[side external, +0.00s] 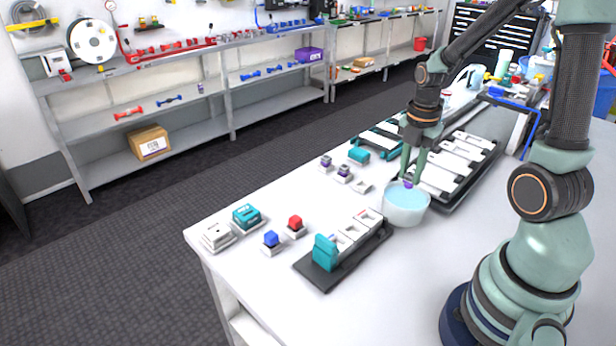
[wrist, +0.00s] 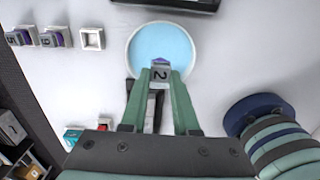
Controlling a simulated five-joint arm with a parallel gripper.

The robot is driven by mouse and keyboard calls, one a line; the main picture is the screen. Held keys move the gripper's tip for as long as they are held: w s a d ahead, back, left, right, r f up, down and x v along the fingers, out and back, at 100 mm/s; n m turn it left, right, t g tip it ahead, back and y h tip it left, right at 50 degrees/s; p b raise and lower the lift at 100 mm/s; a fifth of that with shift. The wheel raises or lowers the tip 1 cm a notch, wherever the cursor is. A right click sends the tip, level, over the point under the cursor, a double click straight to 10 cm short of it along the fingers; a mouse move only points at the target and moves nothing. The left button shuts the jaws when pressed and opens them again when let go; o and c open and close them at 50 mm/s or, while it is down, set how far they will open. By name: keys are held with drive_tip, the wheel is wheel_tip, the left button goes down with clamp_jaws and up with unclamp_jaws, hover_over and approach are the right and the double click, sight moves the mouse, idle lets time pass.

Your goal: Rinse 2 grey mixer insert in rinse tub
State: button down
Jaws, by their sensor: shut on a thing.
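My gripper (side external: 408,180) is shut on a grey mixer insert (wrist: 160,73) marked "2", with some purple on it. In the wrist view the insert sits between my fingertips (wrist: 161,80), over the near part of the round rinse tub (wrist: 131,63). The white tub (side external: 405,214) holds light-blue water. In the side view the insert's purple part (side external: 408,184) shows at about the height of the tub's rim. I cannot tell whether the insert touches the water.
Two purple-and-grey pieces (side external: 326,162) (side external: 343,174) stand left of the tub, beside an empty white holder (side external: 362,187). A dark tray (side external: 318,277) with a teal block lies in front. Red (side external: 295,223) and blue (side external: 271,239) pieces sit farther left. A long dark rack (side external: 478,176) stands right behind the tub.

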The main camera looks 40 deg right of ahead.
sight(407, 183)
drive_tip(key=shift+f, duration=0.2)
drive_tip(key=shift+f, duration=2.65)
drive_tip(key=shift+s, duration=0.4)
drive_tip(key=shift+w, duration=0.5)
drive_tip(key=shift+w, duration=0.3)
drive_tip(key=shift+s, duration=0.3)
